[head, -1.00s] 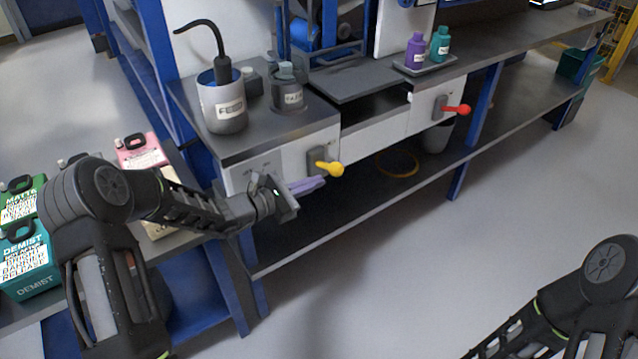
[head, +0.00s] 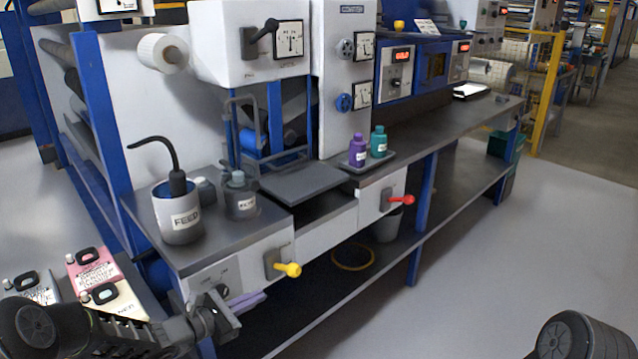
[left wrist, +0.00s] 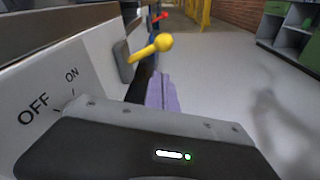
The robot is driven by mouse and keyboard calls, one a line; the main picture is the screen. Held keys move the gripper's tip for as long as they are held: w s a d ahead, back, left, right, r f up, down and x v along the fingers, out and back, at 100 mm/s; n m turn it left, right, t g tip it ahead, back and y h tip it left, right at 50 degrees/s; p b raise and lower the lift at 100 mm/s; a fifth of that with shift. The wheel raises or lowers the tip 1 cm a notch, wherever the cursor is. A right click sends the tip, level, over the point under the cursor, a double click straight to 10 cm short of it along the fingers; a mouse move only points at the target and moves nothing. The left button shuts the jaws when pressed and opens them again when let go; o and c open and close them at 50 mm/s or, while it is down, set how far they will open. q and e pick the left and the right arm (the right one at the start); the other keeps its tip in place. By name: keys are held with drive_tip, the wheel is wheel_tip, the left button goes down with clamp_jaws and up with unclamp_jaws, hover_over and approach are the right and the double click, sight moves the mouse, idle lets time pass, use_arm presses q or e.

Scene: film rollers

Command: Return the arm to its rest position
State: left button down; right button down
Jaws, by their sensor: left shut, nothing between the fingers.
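My left gripper (head: 248,299) comes in at the lower left of the head view. Its lilac fingers are shut and empty, in front of the white cabinet panel and below left of the yellow lever (head: 290,269). In the left wrist view the shut fingers (left wrist: 162,92) point ahead, with the yellow-knobbed lever (left wrist: 162,43) just beyond and above them. They look apart from the lever. An OFF/ON marking (left wrist: 50,92) shows on the panel at the left. Of my right arm only a dark rounded link shows at the bottom right; its gripper is out of view.
The bench (head: 222,232) carries a FEED container (head: 178,215), a grey jar (head: 240,197), and a tray with purple (head: 358,152) and teal (head: 378,143) bottles. A red lever (head: 401,200) sticks out farther right. Labelled jugs (head: 92,270) stand at the left. The floor (head: 500,250) at right is clear.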

use_arm(q)
drive_tip(key=s+d+f+m+g+y+p, duration=0.2)
drive_tip(key=s+f+m+g, duration=0.3)
drive_tip(key=s+f, duration=0.55)
drive_tip(key=s+d+f+m+g+y+p, duration=0.1)
drive_tip(key=s+d+f+m+g+y, duration=0.3)
drive_tip(key=s+f, duration=0.6)
drive_tip(key=s+d+r+m+g+p, duration=0.1)
drive_tip(key=s+d+r+m+p, duration=0.1)
drive_tip(key=s+d+m+p, duration=0.2)
drive_tip(key=s+d+r+m+g+p, duration=0.1)
drive_tip(key=s+d+r+m+p, duration=0.2)
drive_tip(key=s+m, duration=0.7)
drive_tip(key=shift+s+d+r+g+p, duration=0.4)
drive_tip(key=shift+s+d+p, duration=0.45)
drive_tip(key=shift+s, duration=0.25)
